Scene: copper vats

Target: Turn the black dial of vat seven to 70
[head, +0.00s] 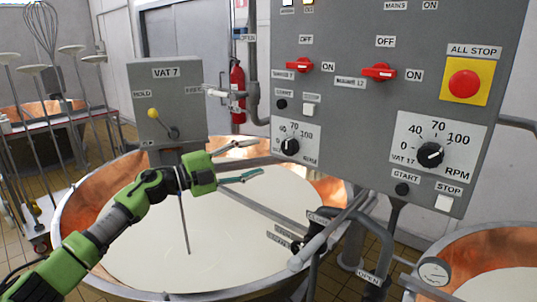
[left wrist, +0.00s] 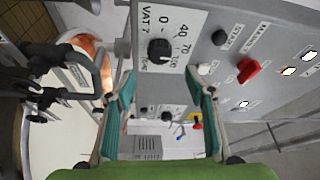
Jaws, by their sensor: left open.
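The black dial of vat seven (head: 290,146) sits on a white scale plate low on the left of the grey control panel. In the left wrist view the same dial (left wrist: 158,49) shows beside the label VAT 7, with 0, 40, 70 and 100 around it. Its exact setting is too small to read for sure. My left gripper (head: 252,160) is open and empty, to the left of the dial and apart from it. In the left wrist view its teal fingers (left wrist: 163,88) are spread wide, with the dial beyond them. My right gripper is not in view.
A similar dial marked VAT 17 (head: 431,154) is at the panel's right. Red switches (head: 380,72) and the ALL STOP button (head: 464,84) are above. A vat of white liquid (head: 240,240) lies below my left arm. Pipes and a black-handled lever (head: 325,215) stand below the panel.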

